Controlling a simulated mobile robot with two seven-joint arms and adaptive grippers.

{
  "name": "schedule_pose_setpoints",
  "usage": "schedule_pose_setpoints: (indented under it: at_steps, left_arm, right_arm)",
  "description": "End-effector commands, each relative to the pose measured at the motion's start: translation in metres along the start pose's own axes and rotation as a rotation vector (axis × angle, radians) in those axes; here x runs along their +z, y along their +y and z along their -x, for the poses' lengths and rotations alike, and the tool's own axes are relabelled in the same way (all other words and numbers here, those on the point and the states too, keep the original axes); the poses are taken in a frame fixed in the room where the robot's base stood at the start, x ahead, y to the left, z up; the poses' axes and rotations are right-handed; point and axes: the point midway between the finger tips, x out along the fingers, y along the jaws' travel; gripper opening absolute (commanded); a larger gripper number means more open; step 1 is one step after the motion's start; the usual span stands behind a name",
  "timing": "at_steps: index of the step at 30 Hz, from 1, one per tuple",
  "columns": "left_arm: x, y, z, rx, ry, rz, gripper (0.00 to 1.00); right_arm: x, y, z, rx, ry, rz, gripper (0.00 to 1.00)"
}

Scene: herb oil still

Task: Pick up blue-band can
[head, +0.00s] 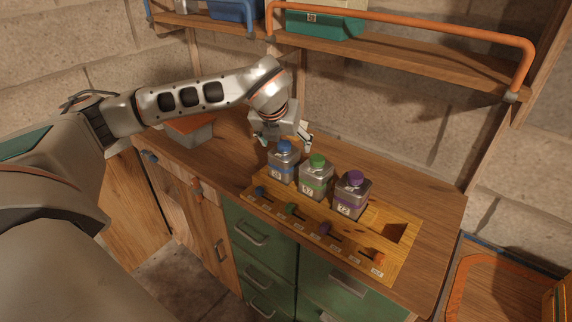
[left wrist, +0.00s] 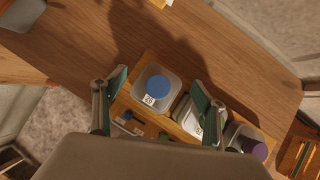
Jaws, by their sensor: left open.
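The blue-band can (head: 281,166) is a square metal can with a blue cap and blue band, upright at the left end of the wooden rack (head: 392,265). The green-band can (head: 315,180) and the purple-band can (head: 350,197) stand to its right in the same rack. My left gripper (head: 284,142) is open above and just behind the blue-band can. In the left wrist view the blue cap (left wrist: 158,87) lies between the spread fingers (left wrist: 160,93), somewhat nearer the left one, and the right finger overlaps the green-band can. My right gripper is not in view.
Coloured knobs line the rack's front. A grey box with a reddish top (head: 190,130) sits at the counter's back left. A shelf with an orange rail (head: 420,22) runs above. The counter right of the rack is clear.

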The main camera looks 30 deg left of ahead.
Motion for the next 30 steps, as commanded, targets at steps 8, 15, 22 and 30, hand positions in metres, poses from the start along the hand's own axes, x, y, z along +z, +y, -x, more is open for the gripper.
schedule_pose_setpoints:
  at_steps: [8,15,22,30]
  left_arm:
    - [-0.006,0.000,-0.030,0.001,0.004,0.000,0.71]
    - [-0.010,-0.001,-0.062,0.000,0.002,0.001,0.71]
    - [-0.010,-0.001,-0.067,-0.001,0.000,0.000,0.71]
    - [-0.010,-0.001,-0.067,-0.001,0.001,0.000,0.25]
  right_arm:
    - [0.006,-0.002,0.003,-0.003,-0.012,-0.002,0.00]
    - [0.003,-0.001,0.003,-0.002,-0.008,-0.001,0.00]
    - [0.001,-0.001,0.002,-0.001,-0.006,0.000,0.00]
    - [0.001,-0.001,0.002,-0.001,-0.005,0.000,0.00]
